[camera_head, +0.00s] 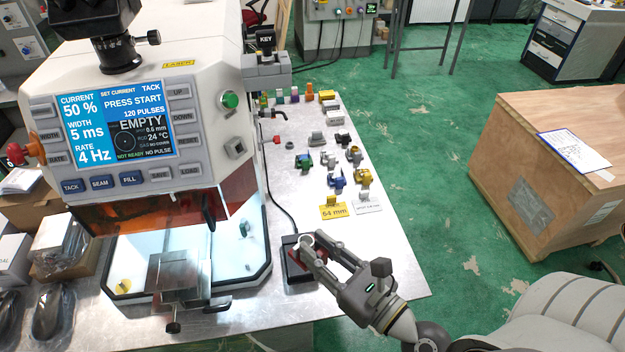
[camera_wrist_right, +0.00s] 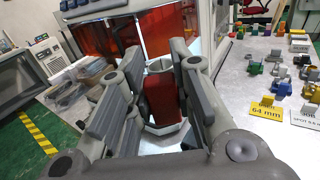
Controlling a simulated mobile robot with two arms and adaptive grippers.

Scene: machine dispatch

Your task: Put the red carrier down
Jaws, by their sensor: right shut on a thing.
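The red carrier (camera_wrist_right: 162,98) is upright between the fingers of my right gripper (camera_wrist_right: 152,100) in the wrist view, with a pale ring at its top. In the head view my right gripper (camera_head: 312,250) is shut on it, and only a little of the red carrier (camera_head: 319,259) shows between the fingers. It is at a small dark pad (camera_head: 290,270) on the metal table, right of the welding machine. I cannot tell whether the carrier touches the pad. My left gripper is not in view.
The welding machine (camera_head: 200,90) stands left, its screen reading EMPTY, with a metal block (camera_head: 180,272) in front of its chamber. Several coloured parts and a yellow 64 mm card (camera_head: 333,211) lie further back on the table (camera_head: 350,235). A wooden crate (camera_head: 540,150) stands right on the floor.

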